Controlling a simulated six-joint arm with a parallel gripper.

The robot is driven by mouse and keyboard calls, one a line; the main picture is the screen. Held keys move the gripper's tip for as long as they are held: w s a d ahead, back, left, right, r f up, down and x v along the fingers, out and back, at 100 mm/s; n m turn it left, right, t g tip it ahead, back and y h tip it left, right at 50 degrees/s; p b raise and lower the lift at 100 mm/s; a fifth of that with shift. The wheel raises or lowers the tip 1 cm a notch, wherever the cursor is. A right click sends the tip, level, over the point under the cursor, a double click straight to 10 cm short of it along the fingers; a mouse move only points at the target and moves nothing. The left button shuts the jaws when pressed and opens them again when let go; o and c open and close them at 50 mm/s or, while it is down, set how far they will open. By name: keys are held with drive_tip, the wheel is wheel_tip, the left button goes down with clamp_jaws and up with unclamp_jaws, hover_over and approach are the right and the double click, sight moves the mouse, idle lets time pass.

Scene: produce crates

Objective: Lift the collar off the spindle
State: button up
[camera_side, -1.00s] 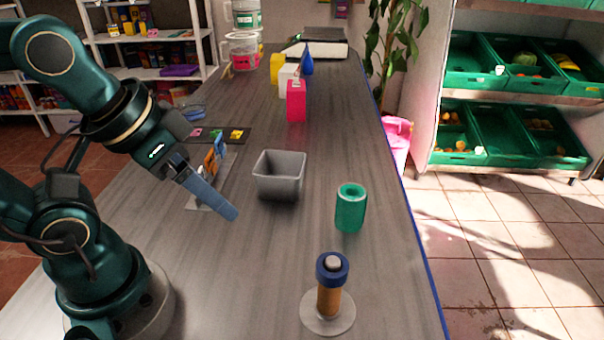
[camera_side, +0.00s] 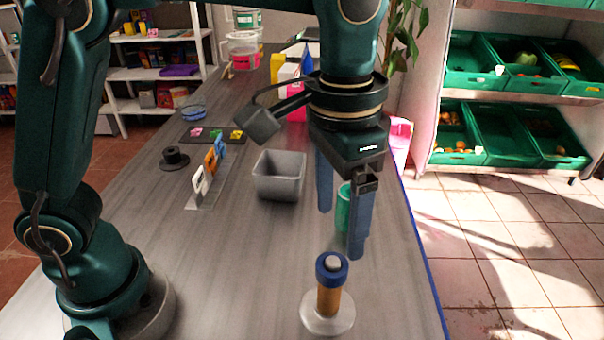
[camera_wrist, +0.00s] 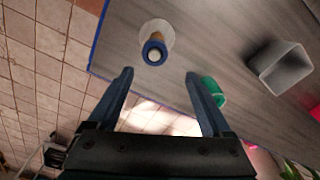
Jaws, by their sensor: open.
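The blue collar (camera_side: 332,268) sits around the top of the spindle, whose orange-brown shaft (camera_side: 328,300) stands upright on a pale round base (camera_side: 342,325). The spindle's grey tip shows through the collar. In the wrist view the collar (camera_wrist: 153,53) is seen from above, beyond the fingertips. My gripper (camera_side: 341,232) is open, fingers pointing down. It is higher than the collar and farther back along the table, apart from it. The wrist view also shows my gripper (camera_wrist: 158,76) with nothing between its fingers.
A green cylinder (camera_side: 342,210) stands partly hidden behind my fingers. A grey bin (camera_side: 278,188) is to its left. Upright coloured cards (camera_side: 208,165) in a holder and a dark spool (camera_side: 175,158) stand farther left. The table's blue right edge (camera_side: 428,270) is close to the spindle.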

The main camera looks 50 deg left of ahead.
sight(336, 260)
drive_tip(key=shift+s+d+f+m, duration=0.15)
drive_tip(key=shift+s+d+f, duration=0.05)
drive_tip(key=shift+f, duration=0.25)
drive_tip(key=shift+s+d+f+m, duration=0.15)
drive_tip(key=shift+d+f, duration=0.05)
drive_tip(key=shift+f, duration=2.55)
drive_tip(key=shift+c, duration=0.3)
clamp_jaws()
